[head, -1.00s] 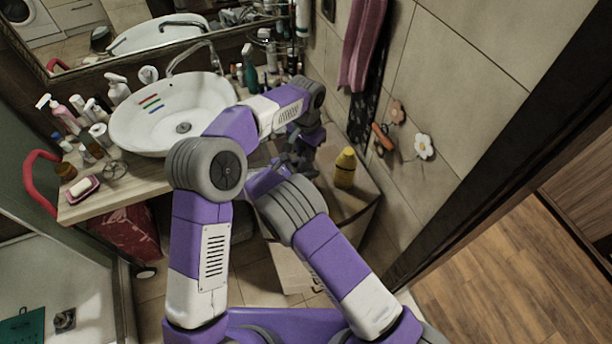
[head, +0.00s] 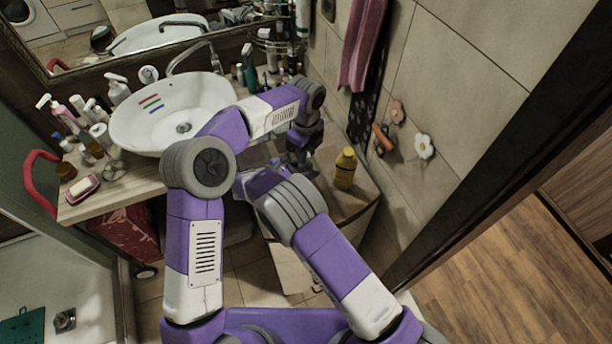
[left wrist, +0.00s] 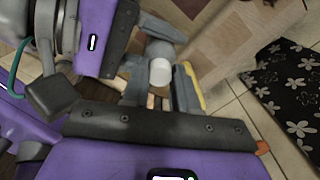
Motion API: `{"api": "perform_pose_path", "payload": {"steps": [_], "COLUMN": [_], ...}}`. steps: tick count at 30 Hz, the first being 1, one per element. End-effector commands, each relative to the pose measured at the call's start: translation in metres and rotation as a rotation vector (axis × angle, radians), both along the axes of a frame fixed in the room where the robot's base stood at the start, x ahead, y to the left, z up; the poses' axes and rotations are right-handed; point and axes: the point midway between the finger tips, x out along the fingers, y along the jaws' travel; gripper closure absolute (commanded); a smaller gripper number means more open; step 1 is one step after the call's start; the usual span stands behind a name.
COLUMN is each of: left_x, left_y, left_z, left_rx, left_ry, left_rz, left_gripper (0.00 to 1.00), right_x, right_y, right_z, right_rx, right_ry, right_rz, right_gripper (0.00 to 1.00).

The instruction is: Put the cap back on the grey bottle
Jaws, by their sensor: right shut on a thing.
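In the left wrist view a white cap (left wrist: 160,71) faces the camera, close to a grey body that seems to be the grey bottle (left wrist: 152,50). I cannot tell whether the cap is seated on it. My right gripper (left wrist: 153,32) comes in from the upper left and is shut on the grey bottle. My left gripper (left wrist: 160,93) has its fingers apart, one on each side of the white cap, with gaps showing. In the head view my left gripper (head: 298,164) points down beside my right gripper (head: 265,181); bottle and cap are hidden there.
A yellow bottle (head: 345,169) stands on the low corner surface just right of my grippers. The white basin (head: 140,125) and crowded wooden counter (head: 125,190) lie to the left. The tiled wall (head: 470,100) bounds the right side.

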Motion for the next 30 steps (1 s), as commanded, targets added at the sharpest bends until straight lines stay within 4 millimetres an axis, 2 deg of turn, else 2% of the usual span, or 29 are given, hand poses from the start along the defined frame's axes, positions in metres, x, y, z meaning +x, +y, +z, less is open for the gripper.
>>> {"api": "perform_pose_path", "payload": {"steps": [1, 5, 13, 17, 30], "left_x": [0.000, 0.000, 0.000, 0.000, 0.000], "left_y": [0.000, 0.000, 0.000, -0.001, -0.001], "left_z": [0.000, 0.000, 0.001, 0.010, 0.097], "left_rx": [0.000, -0.001, 0.000, -0.001, -0.002], "left_ry": [-0.001, -0.001, 0.000, -0.003, -0.004], "left_rz": [0.001, 0.002, 0.003, 0.003, 0.003], "left_gripper": [0.64, 0.44, 0.44, 0.44, 0.44], "right_x": [0.000, 0.000, 0.000, 0.000, 0.000], "right_y": [0.000, 0.000, 0.000, 0.000, 0.000], "right_z": [0.000, 0.000, 0.001, 0.001, 0.001], "right_rx": [0.000, 0.000, 0.000, 0.000, 0.000], "right_ry": [-0.001, -0.001, -0.001, -0.001, -0.001], "right_rz": [0.000, 0.000, 0.000, 0.000, 0.000], "right_gripper": [1.00, 1.00, 1.00, 1.00, 1.00]}}
